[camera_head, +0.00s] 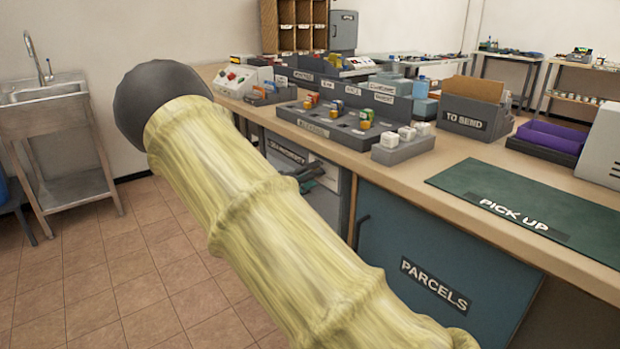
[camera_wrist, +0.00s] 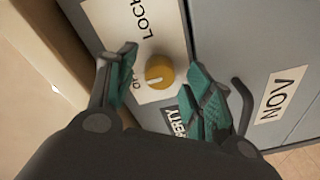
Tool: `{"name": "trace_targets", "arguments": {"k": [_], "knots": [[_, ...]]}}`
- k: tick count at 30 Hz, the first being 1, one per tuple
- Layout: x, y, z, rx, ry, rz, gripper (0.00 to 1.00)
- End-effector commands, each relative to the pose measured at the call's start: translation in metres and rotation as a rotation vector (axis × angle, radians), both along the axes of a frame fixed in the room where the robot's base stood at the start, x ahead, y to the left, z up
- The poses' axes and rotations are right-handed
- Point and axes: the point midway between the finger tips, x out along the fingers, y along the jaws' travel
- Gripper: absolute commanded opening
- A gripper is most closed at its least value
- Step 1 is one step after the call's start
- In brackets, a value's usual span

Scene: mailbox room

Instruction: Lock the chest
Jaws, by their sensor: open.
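The wrist view shows a round yellow knob (camera_wrist: 159,72) on a white label plate (camera_wrist: 140,38) that reads "LOCK" and, partly hidden, what looks like "OP". The plate is on a grey front (camera_wrist: 225,35), which I take for the chest. My gripper (camera_wrist: 165,88) is open, with one green-padded finger on each side of the knob. I cannot tell whether either finger touches it. In the head view, the grey front (camera_head: 290,153) with a partly hidden dark label shows under the counter, with my gripper fingers (camera_head: 308,177) in front of it.
A wooden counter (camera_head: 455,160) runs above the front, carrying trays, blocks and a green "PICK UP" mat (camera_head: 530,205). A teal "PARCELS" cabinet (camera_head: 430,265) stands to the right. A metal sink (camera_head: 60,125) stands at the left. The tiled floor (camera_head: 110,270) between them looks clear.

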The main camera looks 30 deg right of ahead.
Motion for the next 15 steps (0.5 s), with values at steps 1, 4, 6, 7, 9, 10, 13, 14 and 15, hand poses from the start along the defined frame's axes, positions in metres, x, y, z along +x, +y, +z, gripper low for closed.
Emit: {"name": "trace_targets", "arguments": {"k": [1,4,6,7,9,10,13,14,15], "knots": [[0.0001,0.0001,0.0001,0.0,0.0,0.0,0.52],[0.0,0.0002,0.0001,0.0,0.0,0.0,0.48],[0.0001,0.0004,0.0,0.0,0.0,0.0,0.35],[0.0001,0.0004,0.0001,0.0,0.0,0.0,0.3],[0.0002,0.0005,0.0001,0.0,0.0,0.0,0.17],[0.0002,0.0005,0.0001,0.0,0.0,0.0,0.12],[0.0002,0.0006,0.0001,0.0,0.0,0.0,0.06],[0.0002,0.0006,0.0001,0.0,-0.001,0.0,0.06],[0.0002,0.0008,0.0001,0.0,-0.002,0.0,0.06]]}}
